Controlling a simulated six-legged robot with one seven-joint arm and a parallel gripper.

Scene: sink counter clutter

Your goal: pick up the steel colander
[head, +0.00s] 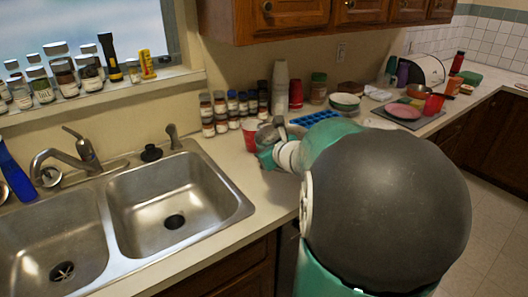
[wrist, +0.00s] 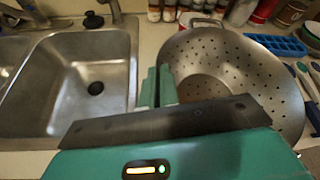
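The steel colander (wrist: 225,75) is a wide perforated metal bowl, filling the right half of the wrist view with its inside showing. My gripper (wrist: 159,88) is at its left rim. One green finger is outside the bowl and the other inside, close together, and they look shut on the rim. The lower part of the colander is hidden by my gripper body. In the head view my gripper (head: 267,153) is over the counter right of the sink, and my arm hides most of the colander. I cannot tell whether its base touches the counter.
The double sink (head: 165,195) with its faucet (head: 65,155) lies to the left. A red cup (head: 250,136), spice jars (head: 221,112) and stacked cups (head: 281,85) stand behind my gripper. A blue tray (wrist: 277,45) and utensils (wrist: 305,80) lie close right of the colander.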

